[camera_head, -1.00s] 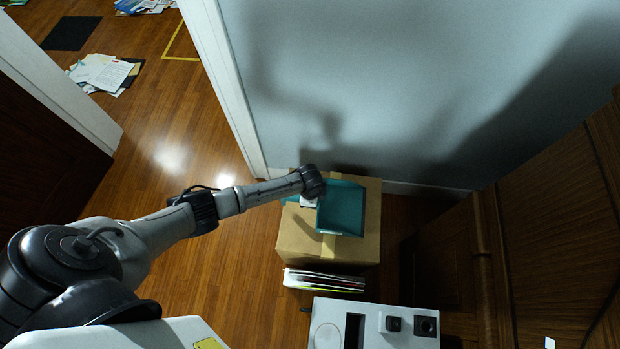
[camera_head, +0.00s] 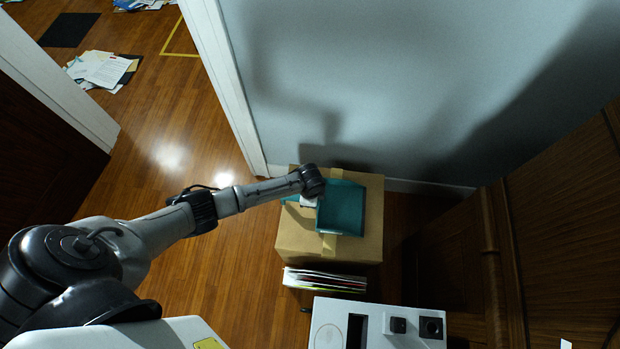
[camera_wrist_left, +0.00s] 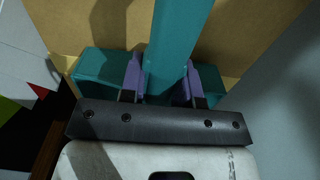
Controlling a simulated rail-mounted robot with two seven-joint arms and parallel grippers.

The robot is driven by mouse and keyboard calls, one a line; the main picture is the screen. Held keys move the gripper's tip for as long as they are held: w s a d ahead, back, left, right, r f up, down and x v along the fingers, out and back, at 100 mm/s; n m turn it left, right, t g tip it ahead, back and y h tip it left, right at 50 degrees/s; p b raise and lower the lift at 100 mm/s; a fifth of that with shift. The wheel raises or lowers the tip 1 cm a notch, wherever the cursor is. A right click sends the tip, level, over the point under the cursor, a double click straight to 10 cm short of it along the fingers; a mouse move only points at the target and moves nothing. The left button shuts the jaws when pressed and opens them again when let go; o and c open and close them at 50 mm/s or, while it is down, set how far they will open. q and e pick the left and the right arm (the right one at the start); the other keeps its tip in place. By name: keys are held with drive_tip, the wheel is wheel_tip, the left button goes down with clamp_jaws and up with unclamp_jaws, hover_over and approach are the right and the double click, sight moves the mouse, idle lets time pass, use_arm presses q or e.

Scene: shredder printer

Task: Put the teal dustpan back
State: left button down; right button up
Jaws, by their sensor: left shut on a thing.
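The teal dustpan (camera_head: 342,208) is over the top of a cardboard box (camera_head: 297,244), against the blue wall. I cannot tell whether it touches the box. My left gripper (camera_head: 312,199) is at the dustpan's left side, seen from above, its fingers mostly hidden under the wrist. In the left wrist view, the purple fingers of my left gripper (camera_wrist_left: 163,82) stand on both sides of the dustpan's teal handle (camera_wrist_left: 176,45) and are shut on it. Wider teal parts show on both sides behind the fingers. My right gripper is in neither view.
Papers or folders (camera_head: 325,280) stand at the box's near side. A white machine (camera_head: 380,322) with black parts is nearer. Wooden furniture (camera_head: 545,240) fills the right. Loose papers (camera_head: 103,70) lie on the floor at the far left. Open floor (camera_head: 185,150) lies left of the box.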

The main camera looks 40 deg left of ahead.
use_arm(q)
drive_tip(key=shift+f+b, duration=0.35)
drive_tip(key=shift+f, duration=0.2)
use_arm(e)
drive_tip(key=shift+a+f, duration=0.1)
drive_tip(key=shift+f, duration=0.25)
use_arm(q)
drive_tip(key=c, duration=0.8)
unclamp_jaws()
drive_tip(key=shift+r+p, duration=3.25)
drive_tip(key=shift+r, duration=3.7)
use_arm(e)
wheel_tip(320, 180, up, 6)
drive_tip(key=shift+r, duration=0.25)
